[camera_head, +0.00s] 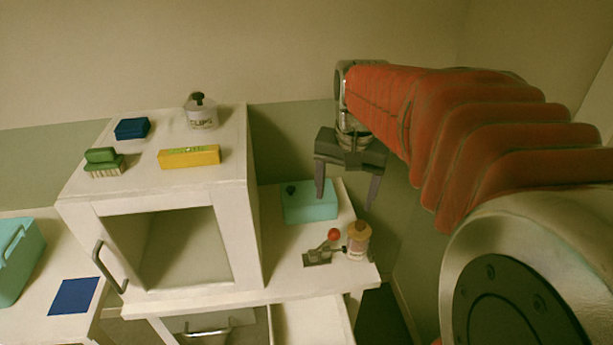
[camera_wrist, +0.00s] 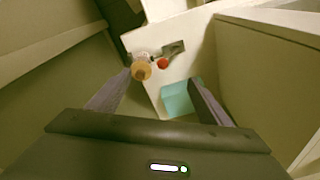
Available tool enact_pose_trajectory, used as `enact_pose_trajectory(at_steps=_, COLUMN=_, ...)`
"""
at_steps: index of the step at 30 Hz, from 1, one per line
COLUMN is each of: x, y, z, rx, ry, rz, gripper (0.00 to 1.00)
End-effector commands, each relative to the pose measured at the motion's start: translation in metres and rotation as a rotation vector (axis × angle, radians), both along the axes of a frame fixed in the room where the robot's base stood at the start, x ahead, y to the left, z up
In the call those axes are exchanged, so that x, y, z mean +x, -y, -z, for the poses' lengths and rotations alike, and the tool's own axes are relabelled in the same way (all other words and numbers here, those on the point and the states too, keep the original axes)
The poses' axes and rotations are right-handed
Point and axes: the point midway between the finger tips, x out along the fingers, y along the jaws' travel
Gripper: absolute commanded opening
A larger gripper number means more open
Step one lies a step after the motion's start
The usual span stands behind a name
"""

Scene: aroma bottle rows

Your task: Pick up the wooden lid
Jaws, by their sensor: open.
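The wooden lid (camera_head: 359,229) is tan and sits on top of a small clear jar (camera_head: 357,247) near the right front of the low white surface. In the wrist view the wooden lid (camera_wrist: 141,71) shows from above, close to the left fingertip in the picture. My gripper (camera_head: 346,205) is open and empty, fingers pointing down, above the low surface. It also shows in the wrist view (camera_wrist: 160,78), with a clear gap between its fingers. I cannot tell the exact height between fingertips and lid.
A metal clamp with a red knob (camera_head: 333,234) stands just left of the jar. A teal box (camera_head: 310,205) with a dark knob lies behind. A tall white cabinet (camera_head: 235,195) rises at left, carrying a yellow box (camera_head: 189,157), a clips jar (camera_head: 201,115), a green brush (camera_head: 103,160) and a blue box (camera_head: 132,128).

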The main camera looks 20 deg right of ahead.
Motion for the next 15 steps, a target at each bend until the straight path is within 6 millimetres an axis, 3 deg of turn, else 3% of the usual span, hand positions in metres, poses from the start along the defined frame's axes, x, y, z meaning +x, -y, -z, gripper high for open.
enact_pose_trajectory(at_steps=9, x=0.029, y=0.069, z=0.024, rx=0.058, ry=-0.107, rz=0.254, gripper=0.72)
enact_pose_trajectory(at_steps=15, x=0.033, y=0.086, z=0.032, rx=0.072, ry=-0.134, rz=0.318, gripper=0.72)
